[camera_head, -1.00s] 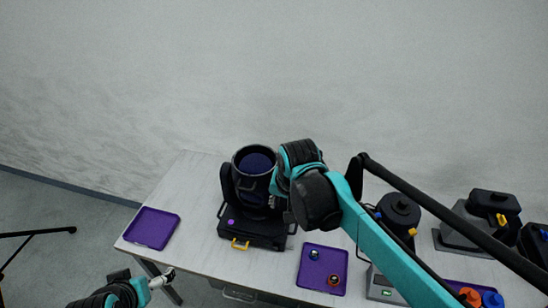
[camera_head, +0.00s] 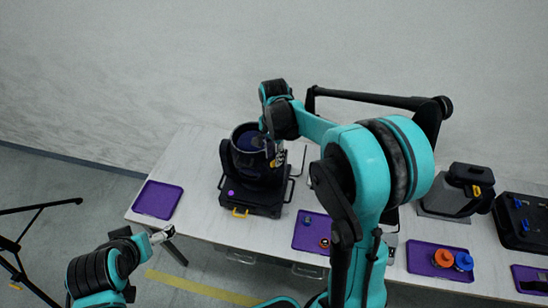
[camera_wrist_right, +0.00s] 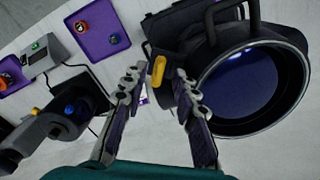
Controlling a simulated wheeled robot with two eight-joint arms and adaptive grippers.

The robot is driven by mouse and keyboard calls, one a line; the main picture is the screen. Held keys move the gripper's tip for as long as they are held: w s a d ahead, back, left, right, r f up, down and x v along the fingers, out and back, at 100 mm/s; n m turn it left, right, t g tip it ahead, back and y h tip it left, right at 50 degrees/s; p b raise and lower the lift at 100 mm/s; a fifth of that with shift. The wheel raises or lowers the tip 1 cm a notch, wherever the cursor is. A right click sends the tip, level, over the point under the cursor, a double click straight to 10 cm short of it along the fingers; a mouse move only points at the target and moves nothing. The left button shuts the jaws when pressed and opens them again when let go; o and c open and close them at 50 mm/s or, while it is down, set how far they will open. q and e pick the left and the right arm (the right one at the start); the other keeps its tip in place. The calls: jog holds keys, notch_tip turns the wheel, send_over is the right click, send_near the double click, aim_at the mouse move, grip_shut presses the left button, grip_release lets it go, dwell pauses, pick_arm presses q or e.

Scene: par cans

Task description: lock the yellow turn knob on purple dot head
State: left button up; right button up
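The purple dot head (camera_head: 249,165) is a black moving light with an open round barrel, standing on a black base with a purple dot (camera_head: 231,193). In the right wrist view its barrel (camera_wrist_right: 250,85) fills the right side. The yellow turn knob (camera_wrist_right: 158,70) sits on the black yoke beside the barrel. My right gripper (camera_wrist_right: 160,82) is open, one finger on each side of the knob as seen from the wrist; contact is not clear. In the head view my right gripper (camera_head: 276,158) is at the light's right side. My left gripper (camera_head: 162,236) is off the table's front left; its opening is unclear.
A yellow latch (camera_head: 240,212) is on the base front. A tray with orange and blue knobs (camera_head: 425,250) is at right. Other black lights (camera_head: 455,190) stand at right.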

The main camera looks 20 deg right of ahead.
jog(key=shift+f, duration=0.65)
grip_shut()
